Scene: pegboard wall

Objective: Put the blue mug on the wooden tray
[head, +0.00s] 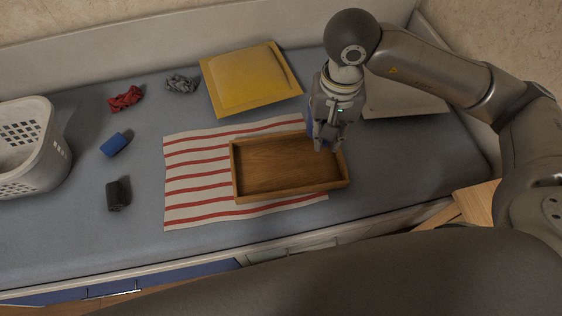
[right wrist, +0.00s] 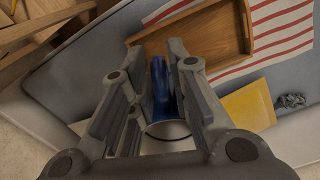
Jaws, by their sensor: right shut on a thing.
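The wooden tray (head: 268,166) is a shallow rectangular box, empty where I can see into it, lying on a striped cloth. My right gripper (head: 328,142) points down at the tray's right end. It is shut on the blue mug, and only a sliver of the mug (head: 310,123) shows behind it in the head view. In the right wrist view the blue mug (right wrist: 160,92) is between the fingers, with its pale rim towards the camera, and the tray (right wrist: 215,40) lies beyond it. I cannot tell whether the mug touches the tray. My left gripper is not in view.
The red-and-white striped cloth (head: 195,180) lies under the tray. A yellow padded envelope (head: 250,78) is behind it. A white basket (head: 45,150) stands at the far left, near red (head: 125,98), grey (head: 180,84), blue (head: 114,145) and black (head: 115,195) cloth items.

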